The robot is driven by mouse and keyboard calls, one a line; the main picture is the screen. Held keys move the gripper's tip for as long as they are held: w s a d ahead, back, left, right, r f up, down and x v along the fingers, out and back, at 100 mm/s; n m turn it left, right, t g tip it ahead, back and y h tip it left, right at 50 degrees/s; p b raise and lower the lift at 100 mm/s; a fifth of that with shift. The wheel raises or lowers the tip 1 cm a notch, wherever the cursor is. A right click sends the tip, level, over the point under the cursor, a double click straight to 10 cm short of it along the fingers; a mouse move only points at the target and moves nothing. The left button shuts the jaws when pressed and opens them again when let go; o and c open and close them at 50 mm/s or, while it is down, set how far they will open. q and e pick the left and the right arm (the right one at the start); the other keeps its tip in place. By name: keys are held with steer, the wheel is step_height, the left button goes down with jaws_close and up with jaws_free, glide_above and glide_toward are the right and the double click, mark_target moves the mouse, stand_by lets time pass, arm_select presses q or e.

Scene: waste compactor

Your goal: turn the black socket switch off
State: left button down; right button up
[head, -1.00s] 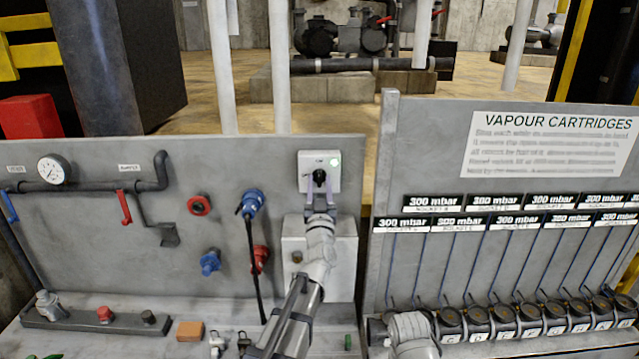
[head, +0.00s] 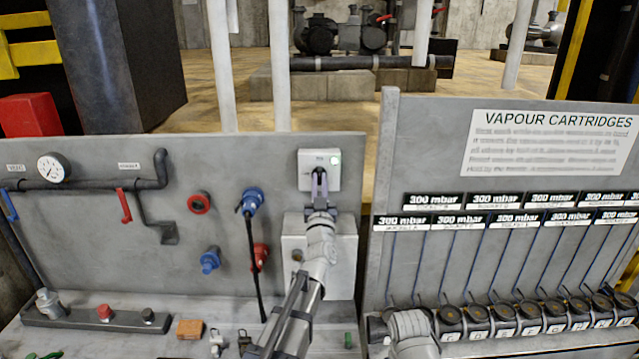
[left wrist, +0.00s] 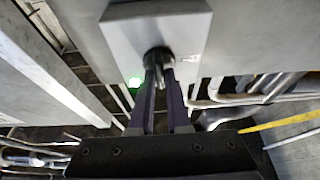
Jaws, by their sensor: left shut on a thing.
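The black socket switch (left wrist: 157,56) is a dark knob on a pale square box (head: 305,160) near the top right of the grey left panel. A green lamp (head: 336,161) glows on the box, and its glow also shows in the left wrist view (left wrist: 135,82). My left gripper (head: 319,177) reaches up to the knob from below. In the left wrist view its two fingers (left wrist: 163,78) are shut on the knob, one on each side. The fingers hide most of the knob in the head view, and I cannot tell its exact angle. My right gripper is not seen.
A grey box (head: 343,250) sits below the switch, behind my left arm. A blue plug (head: 252,200) with a black cable hangs to the left. The cartridge panel (head: 430,150) stands to the right, with a row of cartridges (head: 502,318) along its foot.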

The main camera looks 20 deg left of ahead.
arm_select(q)
steer(key=n+y, duration=0.1)
steer(key=n, duration=0.2)
steer(key=n+g+y, duration=0.1)
steer(key=n, duration=0.1)
steer(key=shift+w+d+r+n+g+y+p, duration=0.1)
steer(key=shift+n+g+y+p, duration=0.2)
steer(key=shift+n+y+p, duration=0.1)
steer(key=n+g+y+p, duration=0.1)
steer(key=n, duration=0.2)
steer(key=n+g+y+p, duration=0.1)
steer(key=n, duration=0.2)
steer(key=shift+r, duration=0.15)
steer(key=n+g+p, duration=0.1)
steer(key=n, duration=0.2)
steer(key=n+g+p, duration=0.1)
steer(key=n+p, duration=0.1)
steer(key=n, duration=0.1)
steer(key=shift+d+r+g+y, duration=0.1)
steer(key=shift+g+y, duration=0.2)
steer(key=shift+y, duration=0.1)
steer(key=shift+n+g+p, duration=0.7)
steer(key=shift+n+p, duration=0.8)
steer(key=shift+n, duration=0.9)
steer(key=c, duration=0.9)
jaws_free()
